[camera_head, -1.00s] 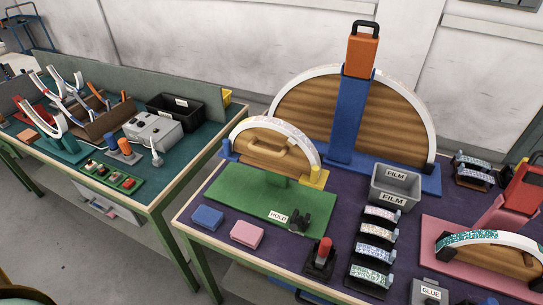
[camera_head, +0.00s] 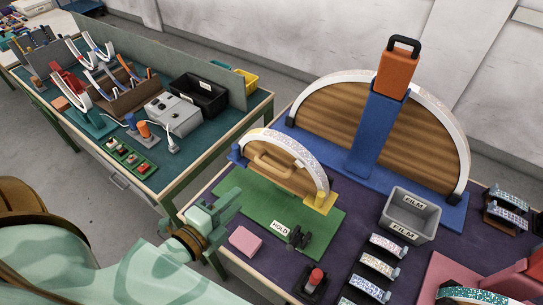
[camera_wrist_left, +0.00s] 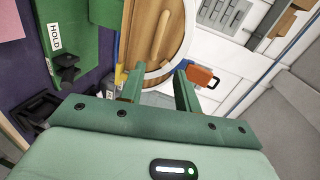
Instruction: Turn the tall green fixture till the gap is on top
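The green fixture has a flat green base (camera_head: 280,215) carrying an upright wooden half-disc (camera_head: 272,172) with a wooden bar handle (camera_head: 274,167). A white arched strip (camera_head: 300,154), partly glittered, runs over its rim, between a blue block (camera_head: 236,153) and a yellow block (camera_head: 320,202). I cannot make out a gap. My left gripper (camera_head: 236,198) is at the base's left front edge, short of the disc. In the left wrist view its fingers (camera_wrist_left: 160,88) are apart and empty, with the disc (camera_wrist_left: 138,28) and handle (camera_wrist_left: 161,35) beyond them. My right gripper is out of view.
A bigger blue fixture (camera_head: 378,135) with an orange top (camera_head: 396,75) stands behind. A black clamp (camera_head: 299,238) by the HOLD label, a pink block (camera_head: 245,241) and a red-topped tool (camera_head: 315,280) lie in front. A grey FILM bin (camera_head: 409,215) stands right.

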